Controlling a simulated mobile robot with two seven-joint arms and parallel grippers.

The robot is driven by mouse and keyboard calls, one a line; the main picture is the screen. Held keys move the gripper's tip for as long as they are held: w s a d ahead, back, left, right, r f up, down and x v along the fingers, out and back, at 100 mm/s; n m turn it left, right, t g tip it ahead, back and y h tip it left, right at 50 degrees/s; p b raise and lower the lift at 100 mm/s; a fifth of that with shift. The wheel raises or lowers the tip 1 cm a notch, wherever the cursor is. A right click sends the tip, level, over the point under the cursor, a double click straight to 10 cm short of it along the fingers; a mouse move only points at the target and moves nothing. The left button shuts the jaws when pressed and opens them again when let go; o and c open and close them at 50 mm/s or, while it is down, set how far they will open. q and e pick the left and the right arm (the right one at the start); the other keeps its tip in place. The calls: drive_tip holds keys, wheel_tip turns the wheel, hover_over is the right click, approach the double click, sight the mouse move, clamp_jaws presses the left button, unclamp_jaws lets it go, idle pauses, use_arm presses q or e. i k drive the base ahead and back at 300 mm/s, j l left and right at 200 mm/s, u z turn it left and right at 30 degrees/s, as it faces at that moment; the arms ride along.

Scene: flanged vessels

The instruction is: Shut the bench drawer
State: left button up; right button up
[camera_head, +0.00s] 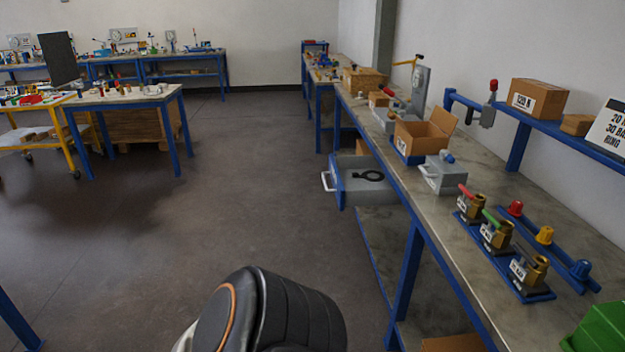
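The bench drawer (368,192) stands pulled out from the left side of the long workbench (483,250) on the right. It has a blue front (339,181) with a pale handle (327,181) facing left. A dark ring-shaped item lies inside the drawer. Neither of my grippers is in view. A dark, rounded part of my own body fills the bottom centre, well short of the drawer.
Valves on a blue plate (505,262), an open cardboard box (424,138) and a grey box (440,176) stand on the bench top. A blue bench leg (406,285) stands nearer than the drawer. The floor (235,190) left of the drawer is clear.

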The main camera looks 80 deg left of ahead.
sight(361, 178)
drive_tip(key=u, duration=2.45)
drive_tip(key=i+j+z, duration=0.25)
drive_tip(key=i, duration=0.6)
drive_tip(key=i+j+z, duration=0.25)
drive_tip(key=i+j, duration=0.35)
drive_tip(key=i, duration=0.2)
drive_tip(key=i+j+z, duration=0.3)
drive_tip(key=i+j, duration=0.3)
drive_tip(key=i, duration=0.15)
